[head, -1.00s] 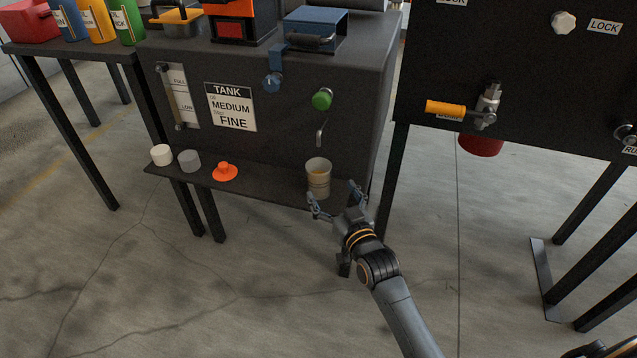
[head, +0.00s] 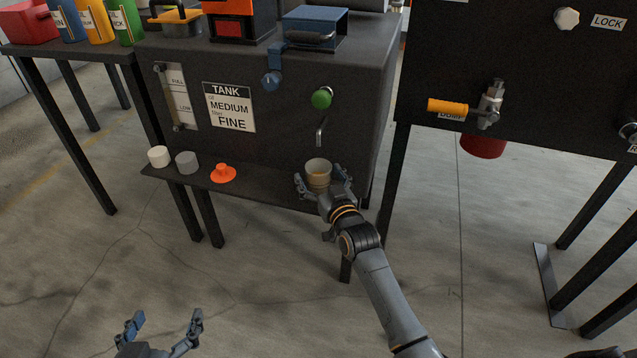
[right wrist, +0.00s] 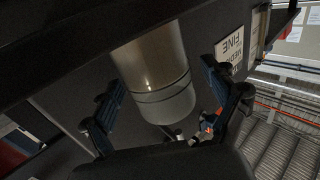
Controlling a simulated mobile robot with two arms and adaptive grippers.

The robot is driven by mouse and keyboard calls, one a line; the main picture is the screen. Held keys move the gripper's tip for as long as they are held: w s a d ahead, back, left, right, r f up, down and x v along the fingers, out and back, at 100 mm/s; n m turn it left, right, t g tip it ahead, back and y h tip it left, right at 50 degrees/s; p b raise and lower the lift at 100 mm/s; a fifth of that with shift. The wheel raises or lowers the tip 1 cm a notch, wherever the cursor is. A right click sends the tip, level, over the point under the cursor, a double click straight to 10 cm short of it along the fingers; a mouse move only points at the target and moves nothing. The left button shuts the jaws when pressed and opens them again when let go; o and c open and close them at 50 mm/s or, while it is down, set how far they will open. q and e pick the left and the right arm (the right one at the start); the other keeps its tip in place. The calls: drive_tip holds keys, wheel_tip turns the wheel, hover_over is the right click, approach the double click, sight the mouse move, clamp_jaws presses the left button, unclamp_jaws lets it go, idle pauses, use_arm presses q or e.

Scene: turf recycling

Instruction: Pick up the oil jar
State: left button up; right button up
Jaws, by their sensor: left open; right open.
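The oil jar (head: 318,171), a beige, open-topped cylinder, stands upright on the shelf (head: 255,188) at the front of the tank machine, under the spout (head: 320,132). My right gripper (head: 324,184) is open, with one finger on each side of the jar in the head view. In the right wrist view, the jar (right wrist: 157,75) lies between the two open fingers (right wrist: 168,108), with gaps showing beside it. My left gripper (head: 163,328) is open and empty at the bottom left of the head view, over the floor.
A white cylinder (head: 159,156), a grey cylinder (head: 187,162) and an orange capped piece (head: 223,173) stand on the same shelf, left of the jar. A green knob (head: 321,98) is above the spout. A red container (head: 482,146) hangs under the right machine.

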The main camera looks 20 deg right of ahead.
drive_tip(key=c, duration=1.4)
drive_tip(key=shift+r, duration=0.15)
